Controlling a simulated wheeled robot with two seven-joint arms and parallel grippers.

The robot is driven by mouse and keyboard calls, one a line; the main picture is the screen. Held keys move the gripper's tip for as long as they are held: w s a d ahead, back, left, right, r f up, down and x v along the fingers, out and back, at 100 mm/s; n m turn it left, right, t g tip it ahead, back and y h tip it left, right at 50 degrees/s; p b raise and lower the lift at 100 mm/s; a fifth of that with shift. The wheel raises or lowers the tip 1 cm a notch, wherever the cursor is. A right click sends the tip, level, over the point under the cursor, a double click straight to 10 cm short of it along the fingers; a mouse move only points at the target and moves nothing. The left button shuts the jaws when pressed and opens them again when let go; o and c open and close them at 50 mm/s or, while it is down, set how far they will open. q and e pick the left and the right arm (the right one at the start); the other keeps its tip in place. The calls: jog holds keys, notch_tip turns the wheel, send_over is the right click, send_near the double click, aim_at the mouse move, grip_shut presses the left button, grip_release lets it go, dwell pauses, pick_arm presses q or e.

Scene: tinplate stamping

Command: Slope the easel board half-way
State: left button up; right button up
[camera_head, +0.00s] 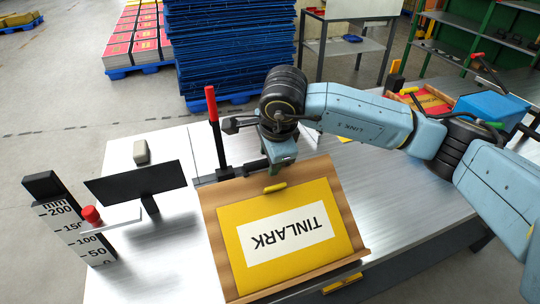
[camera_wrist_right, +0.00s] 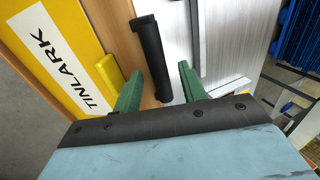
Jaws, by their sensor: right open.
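The easel board (camera_head: 211,218) is a wooden board sloping on the table, with a yellow TINLARK sheet (camera_head: 240,225) on it and a yellow clip (camera_head: 275,187) at its upper edge. The sheet (camera_wrist_right: 62,40) and clip (camera_wrist_right: 110,74) also show in the right wrist view. My right gripper (camera_head: 281,160) is over the board's upper edge. In the right wrist view its green fingers (camera_wrist_right: 158,84) are apart, with a black bar (camera_wrist_right: 152,58) between them; I cannot tell whether they touch it. My left gripper is not in view.
A red-handled lever (camera_head: 216,130) stands upright behind the board. A blue box (camera_head: 490,108) is at right.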

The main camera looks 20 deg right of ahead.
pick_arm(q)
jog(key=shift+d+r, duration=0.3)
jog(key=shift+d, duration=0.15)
pick_arm(e)
jog(key=v, duration=1.3)
jog(key=shift+r, duration=0.2)
jog(key=shift+s, duration=0.1)
